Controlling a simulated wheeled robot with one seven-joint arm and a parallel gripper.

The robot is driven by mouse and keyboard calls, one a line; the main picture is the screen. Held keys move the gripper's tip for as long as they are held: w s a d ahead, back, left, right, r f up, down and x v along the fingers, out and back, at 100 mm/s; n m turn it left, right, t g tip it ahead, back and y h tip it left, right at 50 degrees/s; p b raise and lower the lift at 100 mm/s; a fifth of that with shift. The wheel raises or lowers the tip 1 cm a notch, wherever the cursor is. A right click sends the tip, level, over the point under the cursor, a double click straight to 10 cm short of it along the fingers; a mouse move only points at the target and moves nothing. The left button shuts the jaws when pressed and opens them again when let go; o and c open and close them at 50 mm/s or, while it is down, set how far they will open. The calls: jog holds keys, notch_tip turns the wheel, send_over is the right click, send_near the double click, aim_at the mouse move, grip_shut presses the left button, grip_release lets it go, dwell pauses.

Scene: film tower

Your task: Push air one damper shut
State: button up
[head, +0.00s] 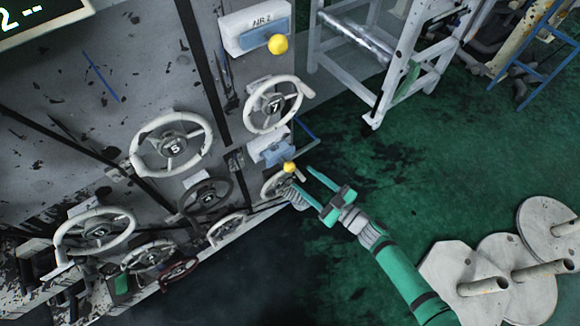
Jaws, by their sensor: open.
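A pale box with a blue face and a yellow knob (289,167) is low on the panel, below the number 7 wheel. Its label cannot be read, so I cannot confirm that it is the air one damper. A similar box above, labelled AIR 2 (254,29), has its own yellow knob (278,44). My gripper (301,180) is open, with its fingers pointing left toward the panel, just right of and below the lower knob. I cannot tell whether a finger touches the knob or the small handwheel behind it.
White handwheels, including number 7 (274,105) and number 5 (171,143), stick out from the panel. A white metal frame (385,60) stands at the upper right. Round pale plates with pegs (485,265) lie at the lower right. Green floor (440,160) is clear between them.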

aim_at(290, 167)
jog(key=x, duration=0.8)
jog(key=shift+d, duration=0.1)
grip_shut()
